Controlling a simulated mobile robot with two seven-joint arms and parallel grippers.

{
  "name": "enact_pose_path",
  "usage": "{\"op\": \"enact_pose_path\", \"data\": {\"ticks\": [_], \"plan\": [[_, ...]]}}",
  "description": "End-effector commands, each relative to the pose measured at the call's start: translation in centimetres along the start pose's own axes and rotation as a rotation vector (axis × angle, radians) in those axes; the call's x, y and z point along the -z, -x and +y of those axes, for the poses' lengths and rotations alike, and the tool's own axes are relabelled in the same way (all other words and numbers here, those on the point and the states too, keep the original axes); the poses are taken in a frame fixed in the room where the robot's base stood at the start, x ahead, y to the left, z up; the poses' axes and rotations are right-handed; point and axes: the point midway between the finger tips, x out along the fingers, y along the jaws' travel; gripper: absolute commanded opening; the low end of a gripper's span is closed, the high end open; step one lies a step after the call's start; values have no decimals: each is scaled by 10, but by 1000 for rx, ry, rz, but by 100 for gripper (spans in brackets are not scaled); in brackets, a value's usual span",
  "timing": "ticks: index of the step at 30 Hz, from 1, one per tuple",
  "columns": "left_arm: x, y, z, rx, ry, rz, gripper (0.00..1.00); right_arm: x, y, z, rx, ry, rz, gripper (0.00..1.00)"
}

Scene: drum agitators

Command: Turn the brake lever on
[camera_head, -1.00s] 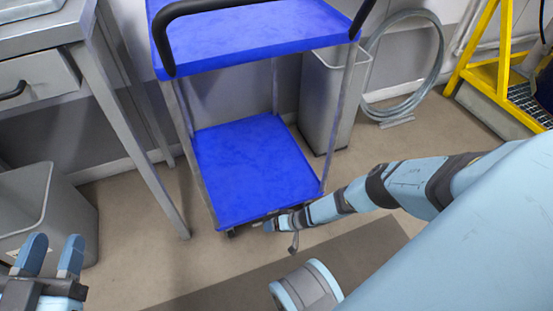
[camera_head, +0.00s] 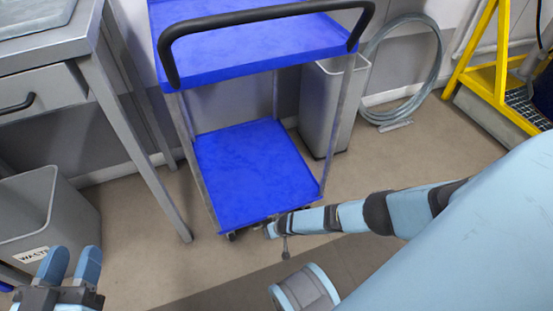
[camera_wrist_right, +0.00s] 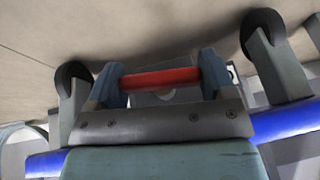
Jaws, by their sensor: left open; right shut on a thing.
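The blue cart (camera_head: 255,170) stands ahead of me, with its lower shelf near the floor. The red brake lever (camera_wrist_right: 160,78) shows in the right wrist view as a bar under the cart, between two casters. My right gripper (camera_wrist_right: 162,80) is shut on the lever, with one finger at each end of the red bar. In the head view, my right gripper (camera_head: 272,230) is small at the shelf's front edge, and the lever cannot be made out there. My left gripper (camera_head: 72,265) is open and empty at the lower left, away from the cart.
A dark caster (camera_wrist_right: 72,85) and another caster (camera_wrist_right: 264,32) flank my right gripper. A metal table (camera_head: 60,45) and a waste bin (camera_head: 45,215) stand left. A grey bin (camera_head: 333,105), a coiled hose (camera_head: 437,70) and yellow steps (camera_head: 487,75) are right.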

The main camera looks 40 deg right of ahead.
Motion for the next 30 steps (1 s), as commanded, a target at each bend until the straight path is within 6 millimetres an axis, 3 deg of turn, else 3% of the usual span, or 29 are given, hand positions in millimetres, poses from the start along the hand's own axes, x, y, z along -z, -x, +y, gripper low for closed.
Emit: {"op": "enact_pose_path", "data": {"ticks": [9, 25, 26, 28, 30], "plan": [[-2, 3, 6, 0, 66, -39, 43, -1, 0, 0, -110, 44, -2, 53], [-4, 3, 6, -1, 75, -46, 43, -1, 0, 2, -133, 55, 0, 53], [-4, 3, 6, -1, 74, -47, 43, -1, 0, 2, -133, 55, 0, 79], [-5, 3, 6, -1, 74, -47, 43, -1, 0, 2, -133, 55, 0, 95], [-5, 3, 6, -1, 73, -47, 43, -1, 0, 1, -133, 55, 0, 100]]}}
